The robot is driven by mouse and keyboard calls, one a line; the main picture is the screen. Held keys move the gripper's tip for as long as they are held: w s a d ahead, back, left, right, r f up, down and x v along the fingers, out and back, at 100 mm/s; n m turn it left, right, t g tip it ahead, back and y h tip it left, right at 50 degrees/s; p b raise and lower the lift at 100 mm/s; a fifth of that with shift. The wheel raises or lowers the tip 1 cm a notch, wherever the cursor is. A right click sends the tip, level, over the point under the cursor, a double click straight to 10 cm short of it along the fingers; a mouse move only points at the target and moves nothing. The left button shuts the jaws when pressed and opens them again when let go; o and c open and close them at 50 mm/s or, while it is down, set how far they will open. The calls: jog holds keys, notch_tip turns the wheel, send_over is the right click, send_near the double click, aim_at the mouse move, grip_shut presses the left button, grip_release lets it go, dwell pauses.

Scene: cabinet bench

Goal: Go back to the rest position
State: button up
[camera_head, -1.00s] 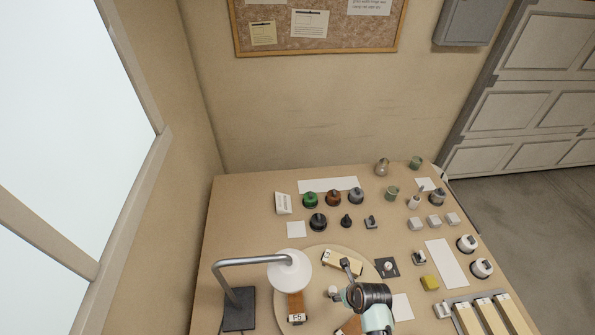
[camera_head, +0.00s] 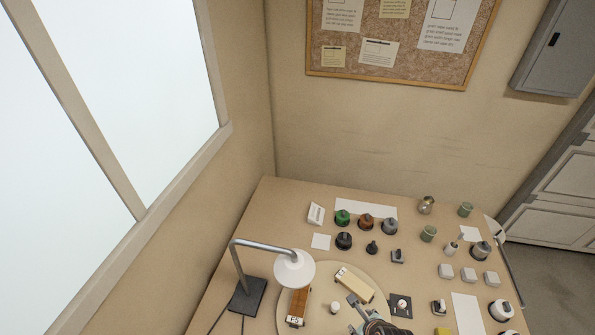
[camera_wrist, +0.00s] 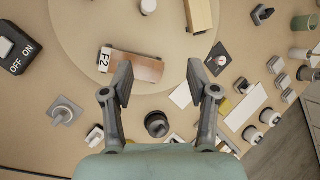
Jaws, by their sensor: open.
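My gripper (camera_wrist: 160,80) is open, with its two dark fingers spread apart and nothing held between them in the wrist view. It hangs above the bench, near a brown block with a white end label (camera_wrist: 137,65) that lies on a round pale board (camera_wrist: 85,40). The left finger partly overlaps this block in the picture.
A desk lamp (camera_head: 294,268) with a grey bent arm and dark base (camera_head: 247,297) stands left of my arm. Several dark knobs, grey cubes and cups stand toward the back and right. A wall with a corkboard (camera_head: 400,45) is behind, and a window is left.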

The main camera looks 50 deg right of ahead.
jog(key=w+a+r+n+t+p, duration=0.2)
jog(key=w+a+r+n, duration=0.55)
jog(key=r+n, duration=0.2)
jog(key=w+a+r+n+t+p, duration=0.2)
jog(key=w+a+r+n, duration=0.6)
jog(key=r, duration=0.3)
jog(key=a+r+n+t+y+p, duration=0.2)
jog(key=a+r+n+t+y, duration=0.1)
jog(key=a+r+n, duration=1.5)
jog(key=shift+w+a+r+n+t+y, duration=0.2)
jog(key=shift+w+a+n+t+y, duration=0.2)
jog(key=shift+a+n+t, duration=0.5)
jog(key=shift+n, duration=0.25)
